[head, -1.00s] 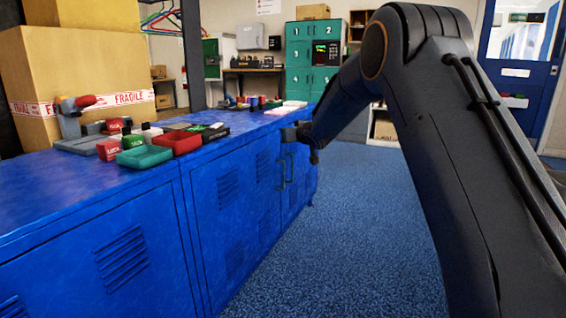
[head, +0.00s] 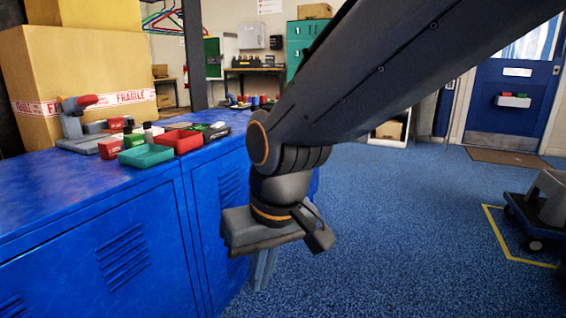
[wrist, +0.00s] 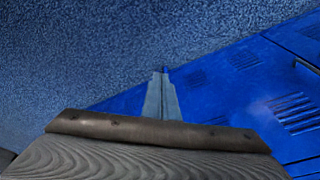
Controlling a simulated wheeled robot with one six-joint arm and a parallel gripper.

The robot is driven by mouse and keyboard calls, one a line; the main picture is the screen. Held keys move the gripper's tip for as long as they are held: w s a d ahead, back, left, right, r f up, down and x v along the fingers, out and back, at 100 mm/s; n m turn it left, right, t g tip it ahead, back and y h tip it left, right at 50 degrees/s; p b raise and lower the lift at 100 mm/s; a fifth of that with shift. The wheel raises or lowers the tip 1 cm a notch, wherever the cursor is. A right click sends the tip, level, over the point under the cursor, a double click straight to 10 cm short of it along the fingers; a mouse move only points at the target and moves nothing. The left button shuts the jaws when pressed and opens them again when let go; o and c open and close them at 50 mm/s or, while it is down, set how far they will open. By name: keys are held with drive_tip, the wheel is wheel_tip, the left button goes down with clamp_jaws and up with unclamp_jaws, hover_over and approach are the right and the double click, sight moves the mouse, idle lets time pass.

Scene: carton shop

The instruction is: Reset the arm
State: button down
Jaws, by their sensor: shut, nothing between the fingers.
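My gripper (head: 264,272) hangs below my wrist in the head view, in front of the blue cabinet (head: 120,205) and over the blue floor. Its fingers point down and are partly hidden by the gripper body. In the wrist view my gripper's fingers (wrist: 162,97) are together with nothing between them. The cabinet's vented doors (wrist: 245,60) lie to the right of the fingers there. My arm crosses the head view from the upper right and bends down at the wrist.
On the cabinet top stand a teal tray (head: 146,156), a red tray (head: 180,141), small bottles and a large carton (head: 85,70). A dark cart (head: 540,210) stands at the far right, near yellow floor tape.

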drive_tip(key=s+d+f+g+p, duration=0.1)
drive_tip(key=s+d+g, duration=0.15)
drive_tip(key=s, duration=0.85)
drive_tip(key=d+r+m+h+p, duration=0.1)
drive_tip(key=d+r+m+p, duration=0.2)
drive_tip(key=d+r+p, duration=0.7)
drive_tip(key=d+r+m+h+p, duration=0.1)
drive_tip(key=d+r+m+p, duration=0.1)
drive_tip(key=d+r+p, duration=0.8)
wheel_tip(320, 180, up, 8)
drive_tip(key=p, duration=1.7)
drive_tip(key=shift+w+d+m, duration=0.15)
drive_tip(key=shift+d+m, duration=0.1)
drive_tip(key=shift+m, duration=0.15)
